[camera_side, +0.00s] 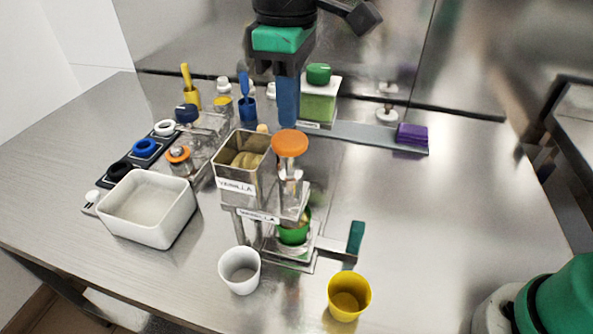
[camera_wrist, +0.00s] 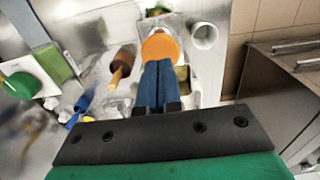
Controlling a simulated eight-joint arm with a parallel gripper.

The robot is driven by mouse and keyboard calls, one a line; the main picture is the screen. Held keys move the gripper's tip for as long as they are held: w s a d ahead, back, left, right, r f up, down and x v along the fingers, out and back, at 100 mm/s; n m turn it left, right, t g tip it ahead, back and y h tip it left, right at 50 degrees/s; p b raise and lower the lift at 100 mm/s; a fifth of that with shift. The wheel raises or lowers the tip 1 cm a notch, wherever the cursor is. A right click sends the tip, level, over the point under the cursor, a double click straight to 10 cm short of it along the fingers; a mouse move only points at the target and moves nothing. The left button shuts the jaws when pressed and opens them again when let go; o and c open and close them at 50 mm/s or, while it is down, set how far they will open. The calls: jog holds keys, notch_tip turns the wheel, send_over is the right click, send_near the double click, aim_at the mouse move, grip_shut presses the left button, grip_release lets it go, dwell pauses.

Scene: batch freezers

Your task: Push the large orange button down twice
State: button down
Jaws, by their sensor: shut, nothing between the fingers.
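The large orange button (camera_side: 290,143) is a round disc on top of a metal plunger, beside an open metal hopper labelled VANILLA (camera_side: 238,172). It also shows in the wrist view (camera_wrist: 160,47), just beyond my fingertips. My gripper (camera_side: 288,122) has blue fingers pressed together with nothing between them. In the side view the fingertips are right above the button's far edge; I cannot tell whether they touch it. In the wrist view the shut fingers (camera_wrist: 158,64) cover the button's near edge. The button looks raised.
A white cup (camera_side: 240,270) and a yellow cup (camera_side: 349,296) stand in front of the machine. A white tub (camera_side: 148,208) stands left. A green-lidded container (camera_side: 319,98) stands behind my gripper, near a rail with a purple block (camera_side: 412,134). The table's right side is clear.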

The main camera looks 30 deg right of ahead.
jog(key=shift+r, duration=0.1)
dwell(0.5)
jog(key=shift+r, duration=2.4)
jog(key=s+d+f+m+t, duration=0.2)
jog(key=d+f, duration=0.4)
jog(key=d, duration=0.3)
jog(key=s+d+f+m+t, duration=0.2)
jog(key=d+f+m+t, duration=0.3)
jog(key=d+f+m, duration=0.2)
jog(key=shift+s+d+f, duration=0.2)
jog(key=shift+s+d, duration=0.05)
jog(key=shift+d, duration=0.85)
